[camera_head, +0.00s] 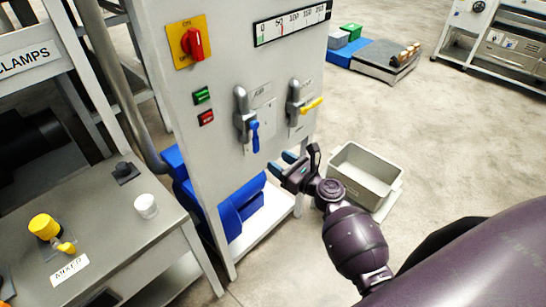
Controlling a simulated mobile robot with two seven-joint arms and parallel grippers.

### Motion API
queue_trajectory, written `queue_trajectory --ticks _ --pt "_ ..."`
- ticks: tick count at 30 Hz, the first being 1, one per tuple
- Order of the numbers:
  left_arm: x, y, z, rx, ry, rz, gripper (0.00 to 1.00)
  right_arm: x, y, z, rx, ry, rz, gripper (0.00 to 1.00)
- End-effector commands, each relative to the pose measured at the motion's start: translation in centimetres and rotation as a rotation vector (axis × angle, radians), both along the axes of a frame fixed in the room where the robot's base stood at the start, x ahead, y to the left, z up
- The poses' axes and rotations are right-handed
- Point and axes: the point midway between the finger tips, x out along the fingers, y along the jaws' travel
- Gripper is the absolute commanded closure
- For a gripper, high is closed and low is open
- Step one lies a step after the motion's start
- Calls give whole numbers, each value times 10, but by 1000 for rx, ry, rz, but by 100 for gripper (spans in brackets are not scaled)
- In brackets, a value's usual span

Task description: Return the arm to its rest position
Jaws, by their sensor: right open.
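My right gripper (283,164) is at the end of my dark purple arm, which comes in from the lower right. Its blue-tipped fingers point left toward the white machine panel (228,80). The fingers are apart with nothing between them. The gripper is in front of the panel, below the blue-handled valve (254,135) and the yellow-handled valve (306,106). The blue handle hangs down and the yellow handle points out to the right. I cannot tell how far the fingers are from the panel. My left gripper is not in view.
A grey bin (366,172) stands on the floor just right of my gripper. A grey table (120,235) with a white cup (146,206) and a yellow knob (44,226) is at the left. A low platform (378,60) is farther back. Open floor lies at the right.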

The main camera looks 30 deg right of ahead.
Motion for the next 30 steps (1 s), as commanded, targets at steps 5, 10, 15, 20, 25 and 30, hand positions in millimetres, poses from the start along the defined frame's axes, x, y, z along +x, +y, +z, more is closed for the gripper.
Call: queue_trajectory --ticks 5,10,15,20,25,30 --pt "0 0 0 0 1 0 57 -4 -1 0 0 0 0 50" --pt "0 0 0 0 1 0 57 -4 -1 0 0 0 0 50" --pt "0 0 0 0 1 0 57 -4 -1 0 0 0 0 50" --pt "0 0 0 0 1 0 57 -4 -1 0 -15 -5 0 50" --pt "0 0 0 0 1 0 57 -3 -2 -2 -191 -58 -8 50" --pt "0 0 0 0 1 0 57 -1 -4 -3 -655 -152 -14 50"
